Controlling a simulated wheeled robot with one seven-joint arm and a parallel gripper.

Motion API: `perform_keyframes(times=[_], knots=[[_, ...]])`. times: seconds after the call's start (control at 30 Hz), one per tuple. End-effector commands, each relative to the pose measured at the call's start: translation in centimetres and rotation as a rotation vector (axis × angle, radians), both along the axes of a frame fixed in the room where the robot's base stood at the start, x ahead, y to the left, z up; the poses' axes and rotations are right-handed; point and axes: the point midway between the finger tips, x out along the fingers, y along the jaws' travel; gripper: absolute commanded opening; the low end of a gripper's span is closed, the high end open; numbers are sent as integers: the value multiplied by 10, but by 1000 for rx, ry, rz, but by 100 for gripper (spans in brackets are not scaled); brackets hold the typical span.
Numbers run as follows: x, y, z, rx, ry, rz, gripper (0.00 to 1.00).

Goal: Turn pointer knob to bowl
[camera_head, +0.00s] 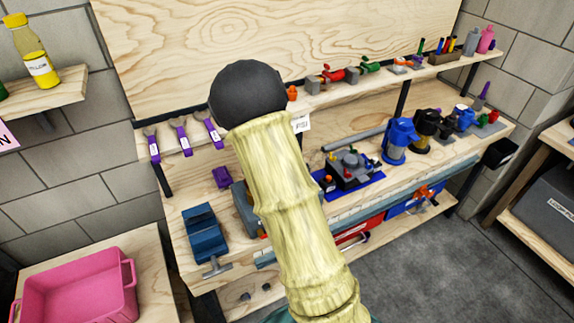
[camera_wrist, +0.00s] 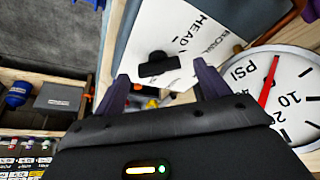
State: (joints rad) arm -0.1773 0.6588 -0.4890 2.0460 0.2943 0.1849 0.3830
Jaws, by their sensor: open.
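The black pointer knob (camera_wrist: 158,64) sits on a white label plate (camera_wrist: 185,25) in the wrist view. The plate reads "HEAD" and has other lettering that is partly cut off, so I cannot make out which mark the knob points at. My gripper (camera_wrist: 163,80) is open, with its two purple fingers on either side of the knob in the picture. Nothing is held, and I cannot tell whether a finger touches the knob. In the head view my arm covers the knob and the gripper; only a scrap of a white PSI face (camera_head: 301,124) shows beside it.
A round PSI gauge (camera_wrist: 290,90) with a red needle is close to the right finger in the wrist view. In the head view, a blue vise (camera_head: 203,240), a dark device on a blue mat (camera_head: 375,183) and blue canisters (camera_head: 399,142) stand on the bench. A pink bin (camera_head: 80,285) is at lower left.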

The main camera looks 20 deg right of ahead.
Motion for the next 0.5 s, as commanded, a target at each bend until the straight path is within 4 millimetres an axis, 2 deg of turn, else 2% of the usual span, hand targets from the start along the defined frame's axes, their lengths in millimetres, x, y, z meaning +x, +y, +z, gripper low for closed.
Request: perform_keyframes(times=[0.5], knots=[[-24,29,90,2,-2,2,75]])
